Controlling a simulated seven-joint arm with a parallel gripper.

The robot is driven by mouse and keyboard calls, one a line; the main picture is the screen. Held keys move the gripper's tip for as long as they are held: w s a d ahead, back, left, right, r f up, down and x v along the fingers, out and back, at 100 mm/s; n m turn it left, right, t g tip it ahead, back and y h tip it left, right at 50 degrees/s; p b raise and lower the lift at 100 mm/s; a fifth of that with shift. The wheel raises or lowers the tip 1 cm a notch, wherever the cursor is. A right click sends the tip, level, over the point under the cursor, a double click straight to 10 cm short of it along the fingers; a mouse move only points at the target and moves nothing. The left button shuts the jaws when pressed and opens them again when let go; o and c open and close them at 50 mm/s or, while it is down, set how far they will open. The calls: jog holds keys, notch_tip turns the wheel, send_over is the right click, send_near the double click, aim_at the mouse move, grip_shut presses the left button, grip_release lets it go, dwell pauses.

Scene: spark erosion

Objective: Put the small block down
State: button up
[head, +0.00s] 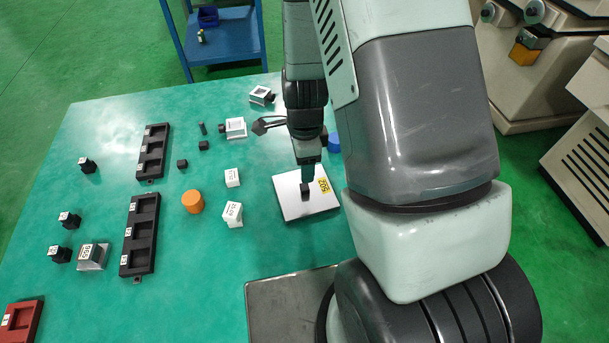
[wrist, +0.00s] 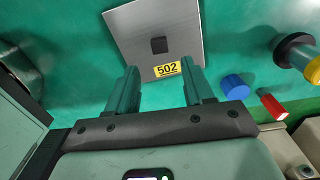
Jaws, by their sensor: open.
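A small dark block (head: 305,190) sits on a square silver plate (head: 319,206) that bears a yellow label reading 502. In the wrist view the small block (wrist: 158,45) lies near the middle of the plate (wrist: 126,27), beyond my fingertips. My gripper (wrist: 160,76) is open, its two green fingers spread wide with nothing between them. In the head view my gripper (head: 308,172) points down just above the block; whether it touches cannot be told there, as the fingers partly overlap the block.
An orange cylinder (head: 193,201) and white blocks (head: 232,214) stand left of the plate. Black trays (head: 139,236) lie farther left, with a red tray (head: 20,322) at the lower left. In the wrist view a blue cylinder (wrist: 235,87) and a red block (wrist: 273,107) are at right.

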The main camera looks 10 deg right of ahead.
jog(key=s+r+n+t, duration=0.35)
jog(key=r+n, duration=0.55)
jog(key=r, duration=1.6)
jog(key=s+d+r+n+t, duration=0.1)
jog(key=s+r+n+t, duration=0.1)
jog(key=s+r+n, duration=0.7)
jog(key=s, duration=0.4)
jog(key=shift+d+r+n, duration=0.3)
jog(key=shift+r, duration=0.05)
